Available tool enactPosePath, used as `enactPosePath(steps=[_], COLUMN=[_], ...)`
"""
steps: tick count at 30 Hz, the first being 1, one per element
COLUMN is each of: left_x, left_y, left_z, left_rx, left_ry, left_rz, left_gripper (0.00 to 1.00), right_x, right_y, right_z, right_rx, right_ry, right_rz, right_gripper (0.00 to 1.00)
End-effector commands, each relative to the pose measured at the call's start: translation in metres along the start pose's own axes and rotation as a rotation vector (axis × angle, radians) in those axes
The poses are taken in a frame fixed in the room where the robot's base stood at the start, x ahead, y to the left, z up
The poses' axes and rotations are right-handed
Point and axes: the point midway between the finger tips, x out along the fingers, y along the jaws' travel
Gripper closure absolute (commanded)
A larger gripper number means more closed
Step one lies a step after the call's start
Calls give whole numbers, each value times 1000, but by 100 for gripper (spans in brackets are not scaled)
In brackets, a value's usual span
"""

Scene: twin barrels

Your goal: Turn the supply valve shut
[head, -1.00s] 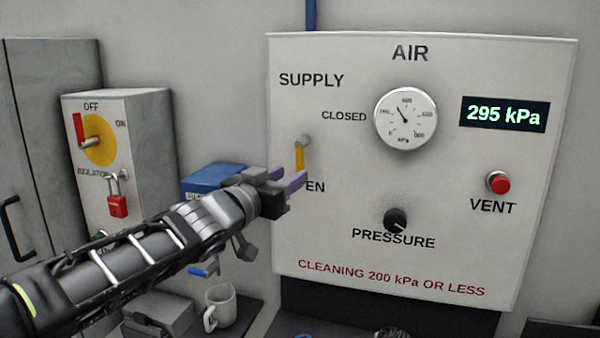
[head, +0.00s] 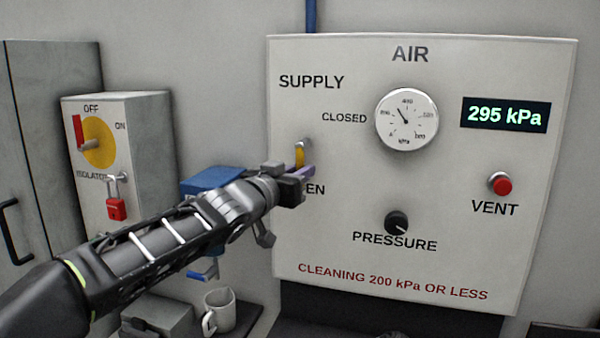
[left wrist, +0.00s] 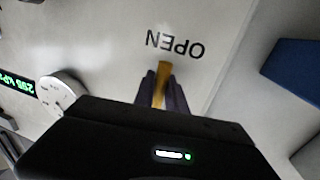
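The supply valve's yellow lever (head: 299,154) hangs downward from its pivot on the white AIR panel, toward the partly covered OPEN label. The CLOSED label is to its right. My left gripper (head: 287,171) is at the lever's lower end. In the left wrist view, the yellow lever (left wrist: 163,72) lies between the two purple fingers of my left gripper (left wrist: 162,92), which stand on either side of it. Whether the fingers press on it is not clear. My right gripper is not in view.
The panel (head: 400,270) also carries a gauge (head: 406,119), a 295 kPa display (head: 505,115), a red VENT button (head: 500,184) and a black PRESSURE knob (head: 396,222). An isolator box (head: 150,150) with a red padlock (head: 116,209) stands left. A mug (head: 222,312) sits below.

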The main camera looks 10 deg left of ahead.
Motion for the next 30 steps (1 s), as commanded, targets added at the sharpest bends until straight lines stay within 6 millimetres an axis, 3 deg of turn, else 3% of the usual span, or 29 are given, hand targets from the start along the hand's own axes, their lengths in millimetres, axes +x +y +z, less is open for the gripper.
enactPosePath(steps=[5, 30], left_x=[0, 0], left_y=[0, 0], left_z=[0, 0], left_rx=[0, 0], left_ry=[0, 0], left_rz=[0, 0], left_gripper=[100, 100], right_x=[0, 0], right_y=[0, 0], right_z=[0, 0], right_rx=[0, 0], right_ry=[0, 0], right_rz=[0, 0], right_gripper=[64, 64])
